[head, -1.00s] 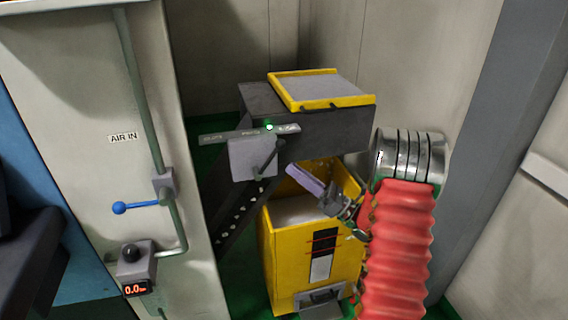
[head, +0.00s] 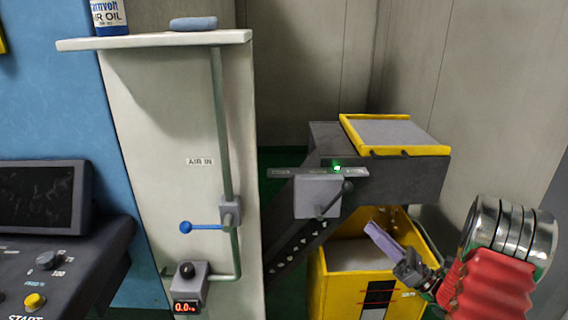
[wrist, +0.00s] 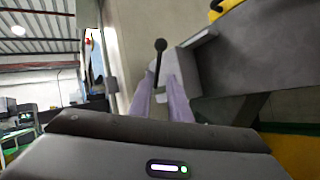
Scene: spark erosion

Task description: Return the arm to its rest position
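My arm's red bellows sleeve (head: 490,290) and ribbed metal collar (head: 508,235) show at the lower right of the head view. My gripper (head: 370,228) reaches up and left from the arm, over the open yellow bin. In the wrist view, the two pale purple fingers of my gripper (wrist: 160,82) stand apart with nothing seen held between them. A lever with a black knob (wrist: 160,45) shows beyond the fingertips. In the head view, this lever's grey box (head: 312,200) is left of and above the fingertips, with a gap in the picture.
The yellow bin (head: 335,285) stands below a dark chute with a yellow-rimmed tray (head: 395,133). A white cabinet (head: 165,115) with a blue-handled valve (head: 200,227) stands left. A control console (head: 60,265) is at the far left. A green light (head: 337,168) is lit above the lever box.

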